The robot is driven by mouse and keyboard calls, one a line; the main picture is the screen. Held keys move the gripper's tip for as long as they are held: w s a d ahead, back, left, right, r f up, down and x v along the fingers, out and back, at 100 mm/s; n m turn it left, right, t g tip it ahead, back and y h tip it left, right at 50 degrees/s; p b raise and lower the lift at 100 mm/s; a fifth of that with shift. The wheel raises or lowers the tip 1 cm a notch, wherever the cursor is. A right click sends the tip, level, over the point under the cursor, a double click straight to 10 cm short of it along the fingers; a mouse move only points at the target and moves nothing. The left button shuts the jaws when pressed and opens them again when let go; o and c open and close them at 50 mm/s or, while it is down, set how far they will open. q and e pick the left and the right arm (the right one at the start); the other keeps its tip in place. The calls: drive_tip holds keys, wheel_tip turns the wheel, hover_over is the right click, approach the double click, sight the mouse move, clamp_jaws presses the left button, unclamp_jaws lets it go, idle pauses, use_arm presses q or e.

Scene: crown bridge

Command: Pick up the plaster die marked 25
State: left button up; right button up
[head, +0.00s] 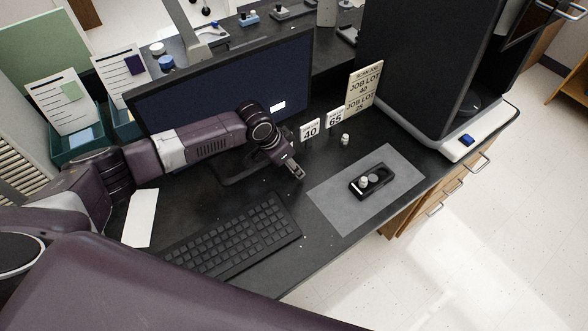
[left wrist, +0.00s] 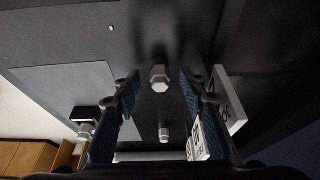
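My left gripper (head: 296,172) is open and empty above the black desk. In the left wrist view, its two blue-padded fingers (left wrist: 162,100) stand apart either side of a pale faceted die (left wrist: 160,78), not touching it. In the head view, this die seems hidden behind the gripper. A second pale die (head: 345,139) stands near the 65 card and also shows in the left wrist view (left wrist: 164,133). A third pale piece (head: 364,181) sits in a black holder (head: 386,177) on a grey mat (head: 335,200). I cannot read a 25 on any die. My right gripper is not in view.
Number cards 40 (head: 310,131) and 65 (head: 335,119) stand beside a JOB LOT sign (head: 364,88). A monitor (head: 190,92) is behind my left arm. A keyboard (head: 235,235) lies in front. A large dark machine (head: 430,65) stands at right.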

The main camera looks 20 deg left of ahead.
use_arm(q)
drive_tip(key=shift+c, duration=0.7)
drive_tip(key=c, duration=0.7)
clamp_jaws()
drive_tip(key=shift+r, duration=0.15)
